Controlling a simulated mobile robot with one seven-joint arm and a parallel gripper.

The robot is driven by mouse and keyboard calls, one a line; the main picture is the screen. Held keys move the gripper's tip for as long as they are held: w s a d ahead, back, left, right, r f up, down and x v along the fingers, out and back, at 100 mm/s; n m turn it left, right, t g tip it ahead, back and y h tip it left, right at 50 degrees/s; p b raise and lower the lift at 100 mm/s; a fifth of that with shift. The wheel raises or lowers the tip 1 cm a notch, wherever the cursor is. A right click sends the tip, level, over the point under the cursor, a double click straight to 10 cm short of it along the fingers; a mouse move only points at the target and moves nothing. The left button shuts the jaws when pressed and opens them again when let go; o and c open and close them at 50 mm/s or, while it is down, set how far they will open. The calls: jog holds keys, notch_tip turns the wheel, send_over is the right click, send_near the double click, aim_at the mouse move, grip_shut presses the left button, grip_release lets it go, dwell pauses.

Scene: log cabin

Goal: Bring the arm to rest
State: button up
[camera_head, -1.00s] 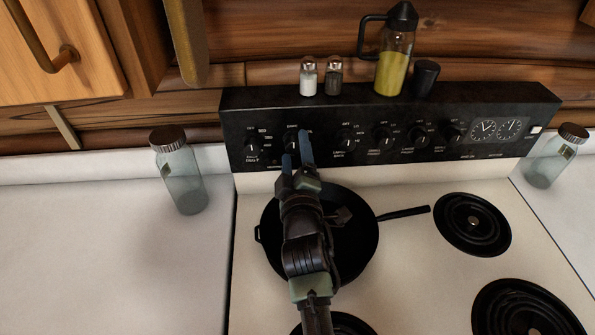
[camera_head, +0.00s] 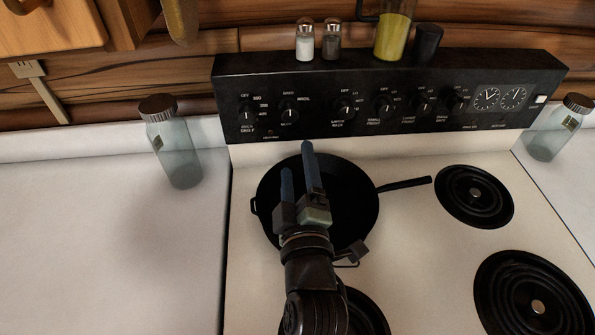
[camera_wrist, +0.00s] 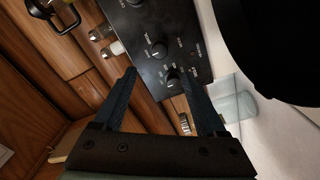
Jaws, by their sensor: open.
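My gripper (camera_head: 296,172) is open, with its two blue fingers apart and nothing between them. In the head view it appears over the black frying pan (camera_head: 352,209) on the stove, fingers pointing toward the control panel. In the wrist view the gripper (camera_wrist: 161,88) shows both fingers spread, with the panel and its knobs beyond them. The pan also shows in the wrist view as a dark shape (camera_wrist: 275,50) at the right. My arm hides part of the pan and a burner below it.
The black control panel (camera_head: 390,95) rises behind the stove, with shakers (camera_head: 305,42) and an oil bottle (camera_head: 393,38) on top. A glass jar (camera_head: 175,150) stands on the left counter, another (camera_head: 553,135) on the right. The left counter (camera_head: 100,250) is mostly clear.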

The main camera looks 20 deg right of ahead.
dwell(0.5)
jog(key=a+r+m+t+y, duration=0.1)
jog(key=a+r+m+t, duration=0.15)
jog(key=r, duration=1.05)
jog(key=a+r+m+t+y, duration=0.1)
jog(key=a+r+t+y, duration=0.2)
jog(key=r, duration=1)
jog(key=s+a+r+m+t, duration=0.2)
jog(key=s+r, duration=0.3)
jog(key=r, duration=0.3)
jog(key=s+a+r+m+t, duration=0.2)
jog(key=s+a+r+m, duration=0.1)
jog(key=r, duration=0.6)
jog(key=s+m+p, duration=0.1)
jog(key=s, duration=0.1)
jog(key=shift+s+a+r+h, duration=0.2)
jog(key=shift+s+a+h, duration=0.1)
jog(key=shift+f, duration=0.1)
